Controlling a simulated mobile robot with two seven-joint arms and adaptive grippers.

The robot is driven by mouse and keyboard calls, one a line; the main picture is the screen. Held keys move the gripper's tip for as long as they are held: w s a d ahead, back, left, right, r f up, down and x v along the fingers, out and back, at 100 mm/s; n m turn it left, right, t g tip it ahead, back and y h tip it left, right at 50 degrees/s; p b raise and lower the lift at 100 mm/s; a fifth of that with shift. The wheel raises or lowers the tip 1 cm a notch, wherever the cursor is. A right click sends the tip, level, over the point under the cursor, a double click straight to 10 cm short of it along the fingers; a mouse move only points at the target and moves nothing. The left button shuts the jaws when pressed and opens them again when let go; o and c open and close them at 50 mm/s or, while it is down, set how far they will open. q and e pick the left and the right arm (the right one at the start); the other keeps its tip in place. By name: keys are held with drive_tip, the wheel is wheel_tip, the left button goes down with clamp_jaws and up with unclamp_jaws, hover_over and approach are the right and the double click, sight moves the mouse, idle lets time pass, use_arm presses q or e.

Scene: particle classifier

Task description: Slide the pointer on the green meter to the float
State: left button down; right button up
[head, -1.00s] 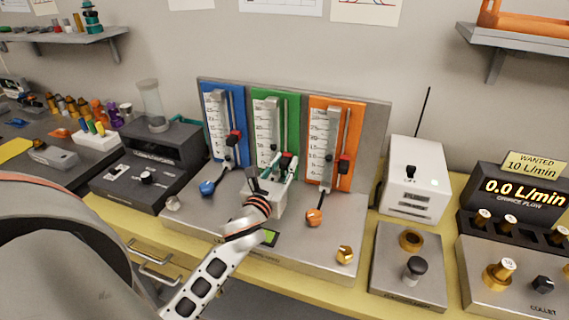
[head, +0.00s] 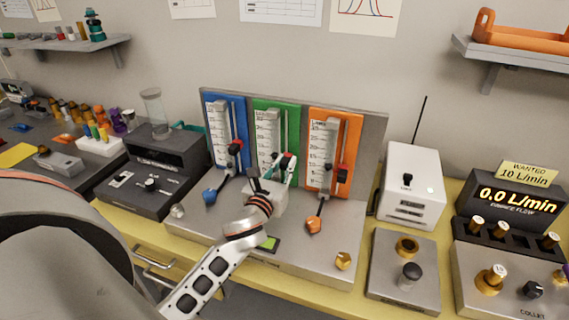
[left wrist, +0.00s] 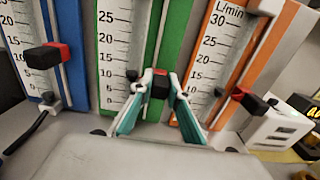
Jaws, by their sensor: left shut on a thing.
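The green meter (head: 289,112) stands between the blue and orange meters on a grey panel; it also shows in the left wrist view (left wrist: 112,70). My left gripper (head: 287,160) is at its lower part. In the left wrist view its teal-padded fingers (left wrist: 161,84) are shut on the red and black pointer (left wrist: 160,91), on the rod right of the scale. A small dark float (left wrist: 131,75) shows just left of the pointer, low on the green scale, at nearly the same height. The fingers hide part of the pointer. My right gripper is not in view.
The blue meter (head: 212,99) and orange meter (head: 354,128) flank the green one closely. Their red and black pointers (left wrist: 46,56) (left wrist: 249,101) stick out on either side. Knobs stand on the base plate below. A white box (head: 427,165) is at the right.

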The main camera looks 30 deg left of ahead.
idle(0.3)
use_arm(q)
drive_tip(key=c, duration=2.2)
unclamp_jaws()
drive_tip(key=shift+s+f, duration=0.1)
drive_tip(key=v, duration=1.1)
drive_tip(key=shift+s+d, duration=0.2)
drive_tip(key=shift+s, duration=0.2)
